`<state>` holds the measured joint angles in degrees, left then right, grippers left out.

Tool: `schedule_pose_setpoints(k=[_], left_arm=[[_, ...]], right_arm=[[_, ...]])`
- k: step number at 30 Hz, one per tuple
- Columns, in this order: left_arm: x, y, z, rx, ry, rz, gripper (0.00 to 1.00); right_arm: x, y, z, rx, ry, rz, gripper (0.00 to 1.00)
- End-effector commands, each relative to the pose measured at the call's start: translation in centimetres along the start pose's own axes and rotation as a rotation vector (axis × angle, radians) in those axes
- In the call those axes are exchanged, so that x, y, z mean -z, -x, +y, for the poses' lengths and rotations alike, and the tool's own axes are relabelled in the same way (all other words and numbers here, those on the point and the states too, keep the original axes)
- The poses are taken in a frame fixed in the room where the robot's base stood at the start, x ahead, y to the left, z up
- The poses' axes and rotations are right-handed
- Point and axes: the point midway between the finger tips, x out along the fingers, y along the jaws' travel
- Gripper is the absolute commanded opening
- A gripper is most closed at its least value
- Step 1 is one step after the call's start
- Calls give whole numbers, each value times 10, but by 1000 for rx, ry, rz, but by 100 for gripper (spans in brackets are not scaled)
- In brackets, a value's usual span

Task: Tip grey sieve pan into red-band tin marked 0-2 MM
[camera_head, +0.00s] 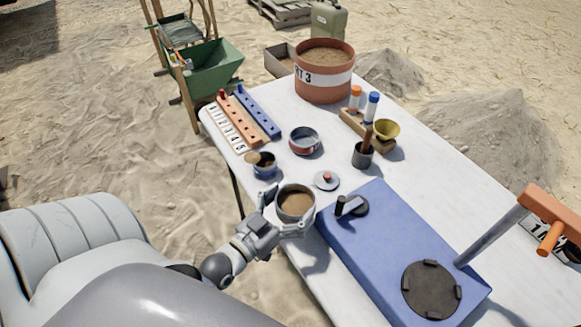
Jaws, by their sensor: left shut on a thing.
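The grey sieve pan (296,217) is held in my left gripper (287,208), whose fingers are shut on its near left side. The pan looks about level, with brown sandy material inside, above the table's near left edge. The red-band tin (304,147) stands open on the table beyond the pan, slightly to its right. Its inside looks grey and its marking is too small to read. A clear gap separates pan and tin. My right gripper is not in view.
A blue-band tin (264,170) with brown material stands left of the red-band tin. A lid with a red knob (326,180) lies between pan and red-band tin. A dark cup (362,156) and a blue machine (385,240) stand right. Racks (240,120) lie behind left.

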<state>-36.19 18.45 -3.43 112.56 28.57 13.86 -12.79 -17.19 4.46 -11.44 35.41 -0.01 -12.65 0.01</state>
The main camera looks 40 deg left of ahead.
Motion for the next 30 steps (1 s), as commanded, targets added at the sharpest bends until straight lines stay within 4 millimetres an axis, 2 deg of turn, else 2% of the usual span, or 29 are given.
schedule_pose_setpoints(k=[1,27,30], left_arm=[[9,0,0,0,14,-9,42],[27,-3,-3,0,299,-262,42],[23,-3,-2,-1,301,-265,42]], right_arm=[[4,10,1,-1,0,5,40],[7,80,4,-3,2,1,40],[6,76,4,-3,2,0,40]])
